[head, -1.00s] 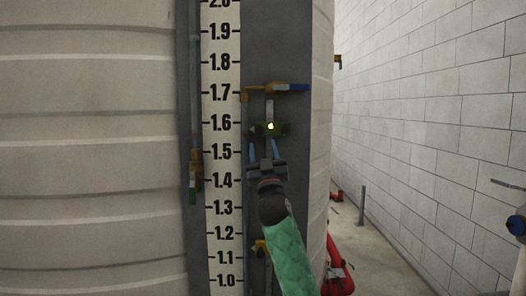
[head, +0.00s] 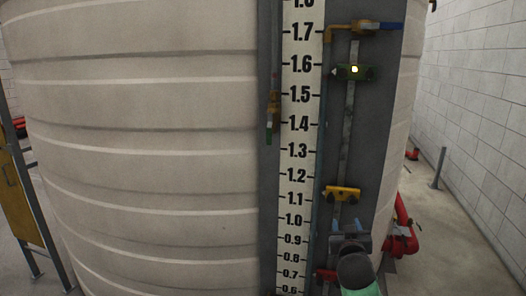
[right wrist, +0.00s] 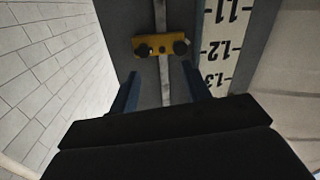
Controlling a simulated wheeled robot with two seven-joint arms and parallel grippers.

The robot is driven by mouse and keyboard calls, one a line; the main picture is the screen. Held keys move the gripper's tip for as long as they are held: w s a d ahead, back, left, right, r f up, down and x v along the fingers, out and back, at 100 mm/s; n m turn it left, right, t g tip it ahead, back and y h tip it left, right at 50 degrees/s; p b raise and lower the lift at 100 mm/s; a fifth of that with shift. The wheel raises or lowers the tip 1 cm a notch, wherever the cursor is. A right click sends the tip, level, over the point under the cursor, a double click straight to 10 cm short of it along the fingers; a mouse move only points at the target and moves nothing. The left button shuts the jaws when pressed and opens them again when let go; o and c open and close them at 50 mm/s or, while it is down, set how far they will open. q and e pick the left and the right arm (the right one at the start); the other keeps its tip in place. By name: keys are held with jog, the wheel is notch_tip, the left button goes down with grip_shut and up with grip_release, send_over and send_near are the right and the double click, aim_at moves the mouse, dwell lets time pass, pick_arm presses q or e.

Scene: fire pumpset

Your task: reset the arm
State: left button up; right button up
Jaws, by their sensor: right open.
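My right gripper (head: 350,228) is low on the tank's front, a little below the yellow block, with my green-sleeved forearm behind it. In the right wrist view its two blue fingers (right wrist: 162,88) stand apart with nothing between them. The yellow block (head: 342,193) sits on the same rail near 1.1. It also shows in the right wrist view (right wrist: 160,46), beyond the fingertips. My left gripper is not in view.
The ribbed beige tank (head: 150,150) fills the left and middle. A white number scale (head: 300,150) runs beside the rail. A blue-handled valve (head: 378,26) is at the top. Red pipework (head: 403,222) stands at lower right, by a pale brick wall (head: 475,110).

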jog(key=s+a+f+g+y, duration=0.1)
jog(key=s+f+g, duration=0.6)
jog(key=s+f, duration=1.15)
jog(key=s+a+f+n+g+y, duration=0.1)
jog(key=s+f+g, duration=0.4)
jog(key=s, duration=0.7)
jog(key=s+a+f+n+g+y, duration=0.1)
jog(key=s+a+f+g, duration=0.1)
jog(key=s+f, duration=0.8)
notch_tip(320, 180, down, 25)
jog(key=a+b, duration=0.1)
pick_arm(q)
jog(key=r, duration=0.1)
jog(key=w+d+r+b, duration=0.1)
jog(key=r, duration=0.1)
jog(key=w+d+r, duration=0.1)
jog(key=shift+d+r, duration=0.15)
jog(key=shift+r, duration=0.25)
pick_arm(e)
jog(key=s+f, duration=0.4)
jog(key=f, duration=0.7)
jog(key=s+f+g, duration=0.1)
jog(key=s+f, duration=0.3)
jog(key=f, duration=0.7)
jog(key=shift+s+a+f+n+g, duration=0.2)
jog(key=shift+s+f+n+g, duration=0.1)
jog(key=shift+s+f, duration=0.1)
